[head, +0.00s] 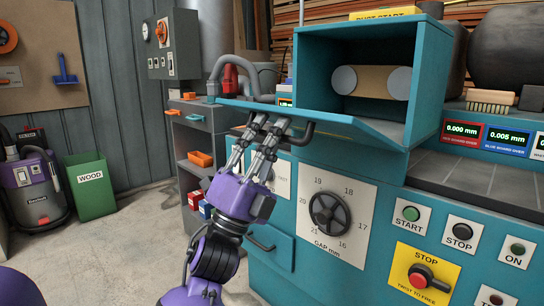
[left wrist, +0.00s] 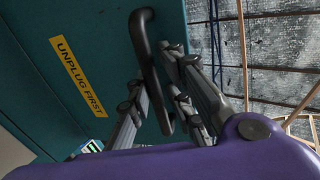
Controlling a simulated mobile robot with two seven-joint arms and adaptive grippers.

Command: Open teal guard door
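The teal guard door (head: 330,118) is folded down from the front of the teal housing (head: 312,65) and lies close to level, so the inside shows. Its black handle (head: 303,136) hangs at the door's front edge. My left gripper (head: 268,123) is at the handle, its fingers hiding the middle of it. In the left wrist view the black handle (left wrist: 150,60) runs between the two fingers (left wrist: 154,72), which close in on it from both sides. The door's inner or outer face there bears an "UNPLUG FIRST" label (left wrist: 78,75). My right gripper is not in view.
A belt drum (head: 372,81) sits inside the housing. Below are a gap dial (head: 328,214) and a red stop button (head: 420,277). A green wood bin (head: 90,185) and open floor lie farther left.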

